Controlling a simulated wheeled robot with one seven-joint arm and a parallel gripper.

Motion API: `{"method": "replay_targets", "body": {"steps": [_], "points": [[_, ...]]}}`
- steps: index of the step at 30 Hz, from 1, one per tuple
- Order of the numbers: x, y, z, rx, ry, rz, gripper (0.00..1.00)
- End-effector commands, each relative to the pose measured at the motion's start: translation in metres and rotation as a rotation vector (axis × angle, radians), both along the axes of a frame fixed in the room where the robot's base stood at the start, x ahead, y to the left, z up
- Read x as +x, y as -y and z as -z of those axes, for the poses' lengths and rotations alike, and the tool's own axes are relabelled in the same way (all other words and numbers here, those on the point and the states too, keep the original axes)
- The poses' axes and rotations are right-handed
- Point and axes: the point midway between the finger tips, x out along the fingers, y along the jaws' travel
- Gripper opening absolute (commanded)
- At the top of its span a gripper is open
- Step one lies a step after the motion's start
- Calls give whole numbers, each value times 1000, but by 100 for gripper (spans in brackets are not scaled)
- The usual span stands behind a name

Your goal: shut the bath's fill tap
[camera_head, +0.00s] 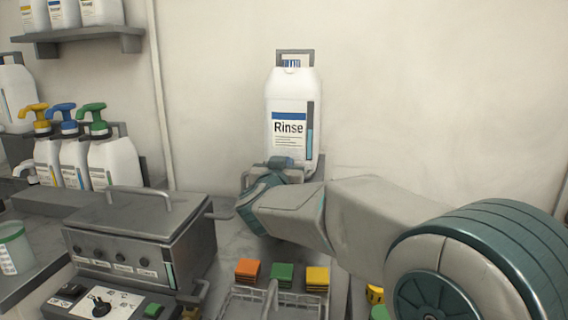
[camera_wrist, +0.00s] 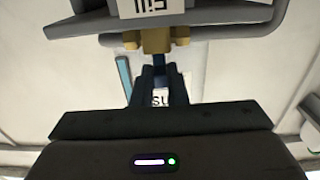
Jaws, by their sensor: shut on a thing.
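In the wrist view the fill tap (camera_wrist: 156,40) is a brass-coloured body under a grey pipe, below a white plate reading "Fill" upside down. My gripper (camera_wrist: 158,82) has its dark fingers close together right at the tap, shut on its handle; the fingers hide most of the handle, so its angle is unclear. In the head view my gripper (camera_head: 284,165) is in front of the white Rinse canister (camera_head: 291,110), and the tap is largely hidden there. A grey lidded bath (camera_head: 139,245) with knobs on its front stands to the left of my gripper.
White pump bottles (camera_head: 75,163) stand at left, under a wall shelf (camera_head: 80,38). Orange (camera_head: 247,271), green (camera_head: 282,273) and yellow (camera_head: 317,276) blocks lie by a wire rack (camera_head: 262,303) in front. A cup (camera_head: 14,248) stands at far left. The wall at right is bare.

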Motion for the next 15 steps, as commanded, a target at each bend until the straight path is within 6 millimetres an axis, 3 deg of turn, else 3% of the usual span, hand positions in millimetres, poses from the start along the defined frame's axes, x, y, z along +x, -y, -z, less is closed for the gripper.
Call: {"method": "replay_targets", "body": {"steps": [7,8,9,15], "points": [[0,0,1,0,-2,0,0],[0,0,1,0,-2,0,21],[0,0,1,0,-2,0,32],[0,0,1,0,-1,0,35]]}}
